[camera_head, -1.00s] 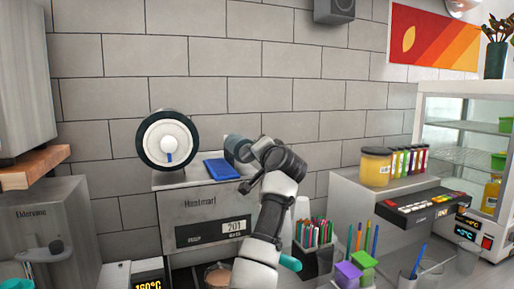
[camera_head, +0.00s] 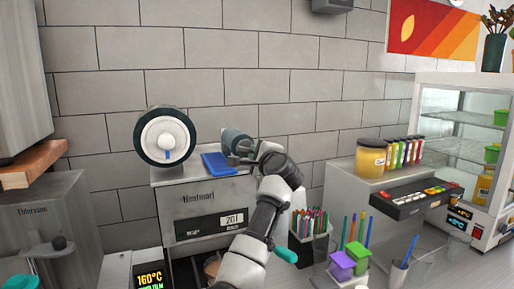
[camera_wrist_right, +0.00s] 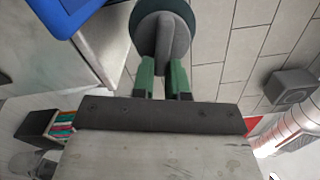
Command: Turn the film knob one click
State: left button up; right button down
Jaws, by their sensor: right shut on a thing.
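The film knob (camera_head: 236,141) is a dark grey round piece at the top right of the cup sealer (camera_head: 208,207), against the tiled wall. In the right wrist view the knob (camera_wrist_right: 161,28) shows as a dark disc with a raised grip ridge. My right gripper (camera_head: 245,153) reaches it from the right. Its two green fingers (camera_wrist_right: 164,72) are shut on the ridge, one on each side. The arm partly hides the knob in the head view. My left gripper is not in view.
A white film roll (camera_head: 165,138) with a black rim sits left of the knob. A blue pad (camera_head: 218,163) lies between them on the sealer's top. A pen holder (camera_head: 308,245) and a counter with a yellow jar (camera_head: 371,158) stand to the right.

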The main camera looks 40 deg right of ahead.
jog(key=shift+a+f+m+p, duration=0.15)
jog(key=shift+m+p, duration=0.1)
jog(key=shift+m, duration=0.35)
jog(key=shift+d+f+m+p, duration=0.15)
jog(key=shift+m+p, duration=0.1)
jog(key=shift+m, duration=0.35)
jog(key=shift+a+f, duration=0.1)
jog(key=shift+a, duration=0.05)
jog(key=c, duration=1.1)
grip_release()
jog(key=shift+c, duration=0.2)
jog(key=b+v, duration=0.5)
jog(key=v, duration=0.5)
jog(key=shift+s, duration=0.35)
